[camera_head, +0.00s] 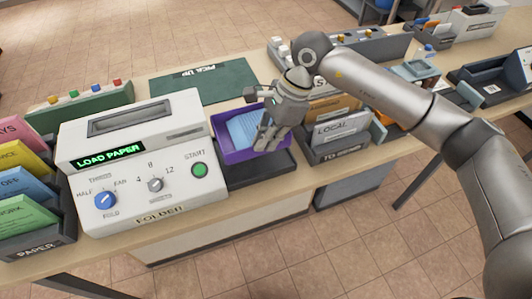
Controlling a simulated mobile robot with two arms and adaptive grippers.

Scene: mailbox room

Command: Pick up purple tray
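The purple tray (236,156) sits between the folder machine and the letter bins, with light blue paper (243,126) in it. My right gripper (257,119) is over the tray's right side, its fingers spread apart with nothing seen between them. One finger is toward the tray's back, the other covers part of its right side. I cannot tell whether either finger touches the tray. My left gripper is not in view.
The white folder machine (140,185) stands left of the tray, its display reading "LOAD PAPER". A dark platform (262,172) lies at the tray's front. A green "PICK UP" mat (206,80) is behind. Bins marked "LOCAL" (335,138) stand close on the right.

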